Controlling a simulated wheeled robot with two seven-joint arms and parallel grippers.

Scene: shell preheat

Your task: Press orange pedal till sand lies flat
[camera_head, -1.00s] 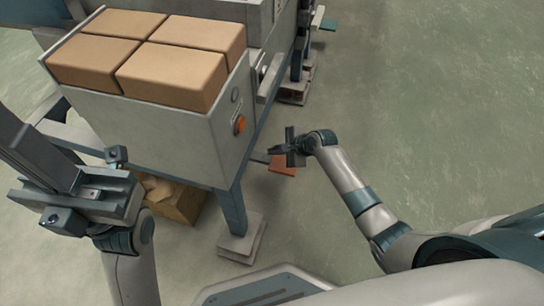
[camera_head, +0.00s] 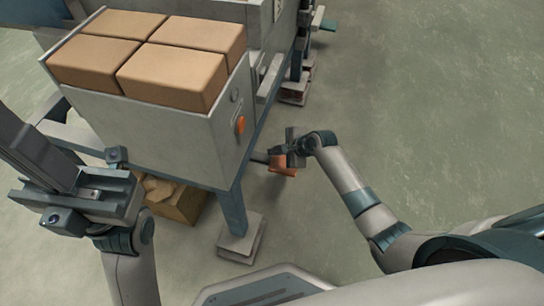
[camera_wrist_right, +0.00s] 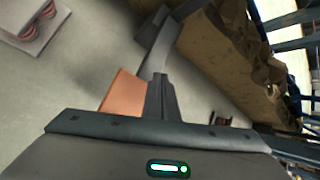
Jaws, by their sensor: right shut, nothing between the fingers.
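The orange pedal (camera_head: 284,170) sticks out on a dark arm from under the grey machine, low above the floor. My right gripper (camera_head: 283,155) is shut and empty, and it is at the pedal, covering part of it. In the right wrist view the pedal (camera_wrist_right: 123,93) shows just beside the shut fingers (camera_wrist_right: 160,97); I cannot tell for sure whether they touch. My left gripper (camera_head: 62,190) is at the left, in front of the machine, and its finger opening cannot be made out. No sand is visible in these frames.
The grey machine (camera_head: 170,135) carries several tan blocks (camera_head: 170,75) and has an orange button (camera_head: 240,125) on its side. Its blue leg stands on a foot plate (camera_head: 241,240). An open cardboard box (camera_head: 180,203) sits underneath. The floor to the right is clear.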

